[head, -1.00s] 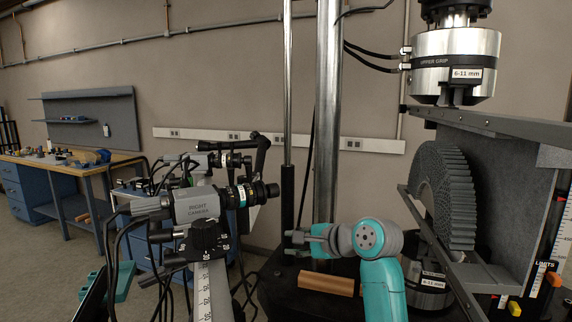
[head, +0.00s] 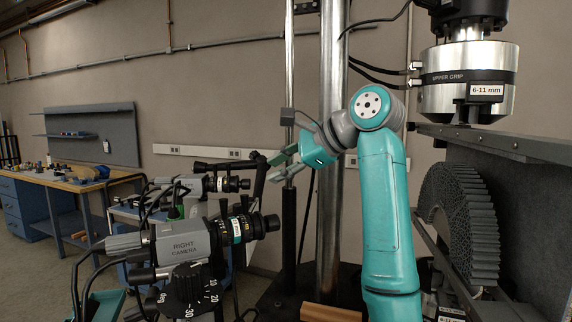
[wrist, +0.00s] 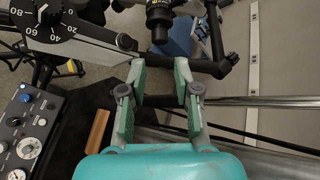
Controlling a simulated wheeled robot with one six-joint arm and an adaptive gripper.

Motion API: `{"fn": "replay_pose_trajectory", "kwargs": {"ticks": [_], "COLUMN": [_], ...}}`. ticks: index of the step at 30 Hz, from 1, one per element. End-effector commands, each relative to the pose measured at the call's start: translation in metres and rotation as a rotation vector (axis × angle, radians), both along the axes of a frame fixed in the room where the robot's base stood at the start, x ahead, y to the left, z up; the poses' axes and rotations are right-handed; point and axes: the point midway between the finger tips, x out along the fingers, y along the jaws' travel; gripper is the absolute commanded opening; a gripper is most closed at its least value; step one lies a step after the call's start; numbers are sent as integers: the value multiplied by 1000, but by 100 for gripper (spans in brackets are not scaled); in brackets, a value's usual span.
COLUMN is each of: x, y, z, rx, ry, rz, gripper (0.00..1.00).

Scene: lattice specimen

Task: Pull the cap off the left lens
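The left camera (head: 192,187) stands behind the right camera (head: 182,243) in the head view. Its left lens (head: 232,184) points right and ends in a dark round front, the left lens cap (head: 245,184) as far as I can tell. My gripper (head: 279,166) is raised to the right of that lens, apart from it, fingers pointing left. In the wrist view my gripper (wrist: 161,82) is open, with nothing between its fingers. A black lens (wrist: 160,22) shows beyond the fingertips at the top; I cannot tell which camera it belongs to.
The right lens (head: 250,228) juts out nearer to me. A dark bar (wrist: 205,66) passes just beyond my fingertips in the wrist view. A steel column (head: 332,130) stands behind my arm. The test machine's upper grip (head: 450,80) is on the right.

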Motion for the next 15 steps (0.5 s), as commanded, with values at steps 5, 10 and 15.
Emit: {"fn": "replay_pose_trajectory", "kwargs": {"ticks": [5, 10, 15], "x": [13, 26, 34], "y": [24, 43, 58], "z": [-16, -30, -39], "rx": [-1, 0, 0], "ry": [2, 1, 1], "rz": [2, 2, 1], "gripper": [31, 31, 31]}}
